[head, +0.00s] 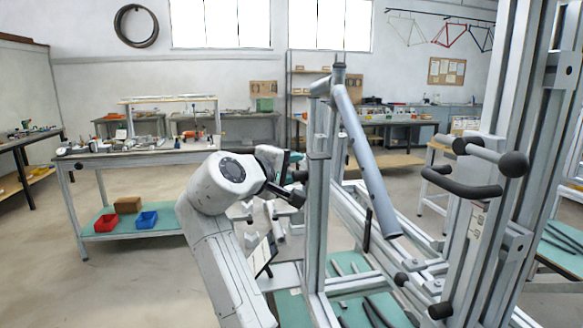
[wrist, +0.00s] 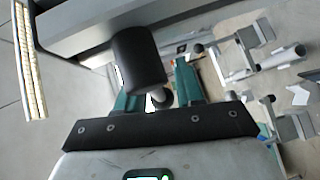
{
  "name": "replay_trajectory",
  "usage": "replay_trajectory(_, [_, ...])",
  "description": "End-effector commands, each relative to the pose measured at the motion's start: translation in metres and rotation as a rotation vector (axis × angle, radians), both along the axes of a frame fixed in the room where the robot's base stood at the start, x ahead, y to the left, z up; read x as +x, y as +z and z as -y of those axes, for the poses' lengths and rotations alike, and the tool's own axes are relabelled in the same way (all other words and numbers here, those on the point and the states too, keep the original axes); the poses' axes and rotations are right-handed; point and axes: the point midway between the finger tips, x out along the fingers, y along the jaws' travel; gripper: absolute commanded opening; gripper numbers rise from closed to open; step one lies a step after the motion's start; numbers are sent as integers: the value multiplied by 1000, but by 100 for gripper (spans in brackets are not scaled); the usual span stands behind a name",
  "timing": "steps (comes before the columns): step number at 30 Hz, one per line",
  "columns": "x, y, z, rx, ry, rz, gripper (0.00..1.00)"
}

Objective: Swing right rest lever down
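My gripper (head: 290,168) is beside the upright silver post (head: 317,215) of the frame jig, left of the blue-grey sloping tube. In the wrist view its two teal fingers (wrist: 158,88) stand apart. A thick black cylindrical grip (wrist: 138,56) crosses in front of the left finger. A small dark ball end (wrist: 162,97) shows between the fingers; I cannot tell whether they touch it. I cannot tell for sure which part is the right rest lever. Black-ended handles, including a curved black one (head: 460,185), show on the jig's right column.
The blue-grey tube (head: 365,160) slopes down to the right, close to my gripper. Silver jig rails (head: 400,255) and the tall right column (head: 505,200) crowd the right side. A workbench (head: 135,155) stands at the left, with open floor in front of it.

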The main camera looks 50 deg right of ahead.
Motion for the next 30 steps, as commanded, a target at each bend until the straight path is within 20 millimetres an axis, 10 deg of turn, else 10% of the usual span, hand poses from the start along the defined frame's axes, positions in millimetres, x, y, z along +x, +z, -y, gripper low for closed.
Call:
replay_trajectory(7, [0,0,0,0,0,0,35])
replay_trajectory(18, [0,0,0,0,0,0,0])
replay_trajectory(30, [0,1,1,2,0,-4,0])
